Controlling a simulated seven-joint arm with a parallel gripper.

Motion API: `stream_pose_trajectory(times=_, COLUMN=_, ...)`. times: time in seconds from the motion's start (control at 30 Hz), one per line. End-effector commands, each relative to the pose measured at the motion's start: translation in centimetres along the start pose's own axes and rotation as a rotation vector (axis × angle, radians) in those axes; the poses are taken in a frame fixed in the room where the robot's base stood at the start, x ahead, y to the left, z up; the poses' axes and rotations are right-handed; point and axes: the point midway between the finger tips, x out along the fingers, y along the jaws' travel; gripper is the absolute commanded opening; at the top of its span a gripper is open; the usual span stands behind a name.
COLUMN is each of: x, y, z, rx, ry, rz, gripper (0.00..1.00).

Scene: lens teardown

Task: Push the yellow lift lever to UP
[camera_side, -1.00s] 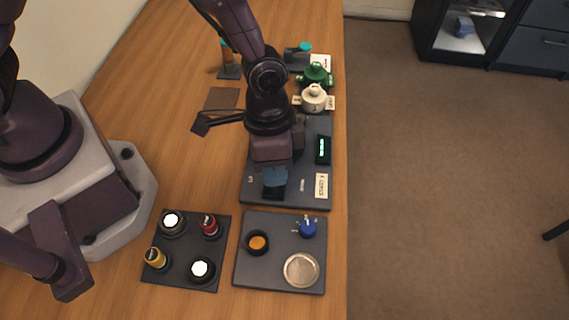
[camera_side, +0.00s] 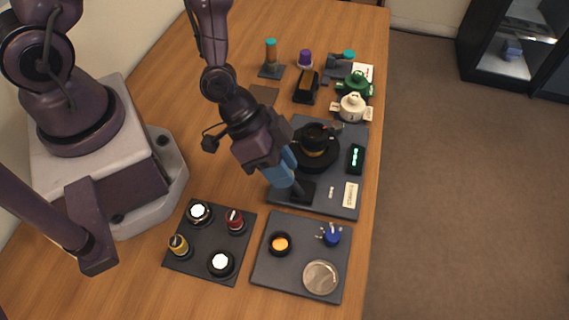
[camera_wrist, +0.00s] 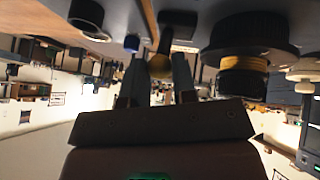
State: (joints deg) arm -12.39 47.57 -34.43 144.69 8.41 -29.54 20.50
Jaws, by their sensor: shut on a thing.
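The yellow lift lever (camera_wrist: 160,65) shows in the wrist view as a yellow knob between my two fingers, below a dark block. My gripper (camera_wrist: 162,75) is shut on it, one finger on each side. In the side view my gripper (camera_side: 291,187) is tilted, its blue fingers reaching the dark lever block (camera_side: 304,193) at the front left of the grey station plate (camera_side: 325,198). My fingers hide the lever there. I cannot read an UP mark or tell the lever's position. The lens (camera_side: 318,150), black with a yellow ring, stands behind my gripper; it also shows in the wrist view (camera_wrist: 245,62).
A lit green display (camera_side: 356,158) and a white label plate (camera_side: 350,195) sit right of the lens. A tool tray (camera_side: 208,268) and a parts tray (camera_side: 297,291) lie in front. White (camera_side: 351,108) and green pots (camera_side: 356,84) stand behind.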

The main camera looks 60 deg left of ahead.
Motion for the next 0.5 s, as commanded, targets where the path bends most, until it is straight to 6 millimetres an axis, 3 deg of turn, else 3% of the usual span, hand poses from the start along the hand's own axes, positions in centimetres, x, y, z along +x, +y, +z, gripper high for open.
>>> stream_pose_trajectory(times=0.33, x=0.03, y=0.02, z=-0.01, rx=0.001, ry=0.004, rz=0.001, gripper=0.0)
stream_pose_trajectory(times=0.37, x=0.03, y=0.02, z=-0.01, rx=0.001, ry=0.004, rz=0.001, gripper=0.28)
stream_pose_trajectory(times=0.47, x=0.04, y=0.01, z=0.0, rx=0.0, ry=0.003, rz=0.001, gripper=0.51)
stream_pose_trajectory(times=0.5, x=0.04, y=0.01, z=0.01, rx=0.0, ry=0.003, rz=0.001, gripper=0.51)
